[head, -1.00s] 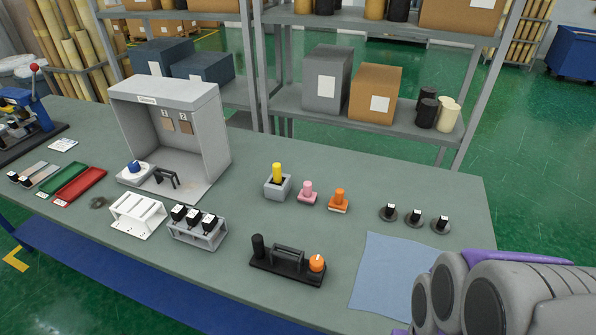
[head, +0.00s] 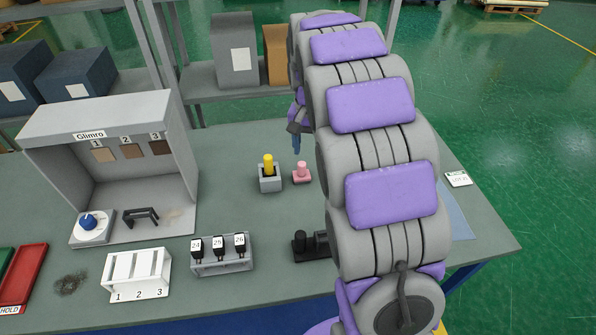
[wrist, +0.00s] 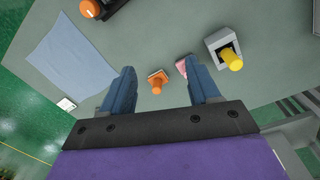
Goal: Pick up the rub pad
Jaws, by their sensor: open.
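Three small knobbed pieces stand on the table, and I cannot tell for sure which is the rub pad. An orange piece (wrist: 157,82) shows between my gripper's spread fingers in the wrist view; my arm hides it in the head view. A pink piece (head: 301,173) stands beside it, and in the wrist view the pink piece (wrist: 181,66) is partly behind the right finger. A yellow-knobbed piece (head: 268,165) sits in a grey square holder (head: 270,184). My gripper (wrist: 160,70) is open and empty above the table. In the head view one blue finger (head: 297,144) shows.
A grey booth (head: 110,150) stands at left, with a white slotted rack (head: 137,272) and a grey rack (head: 222,264) in front. A dark block with an orange knob (wrist: 88,8) and a blue cloth (wrist: 70,58) lie nearby. A shelf (head: 205,78) stands behind the table.

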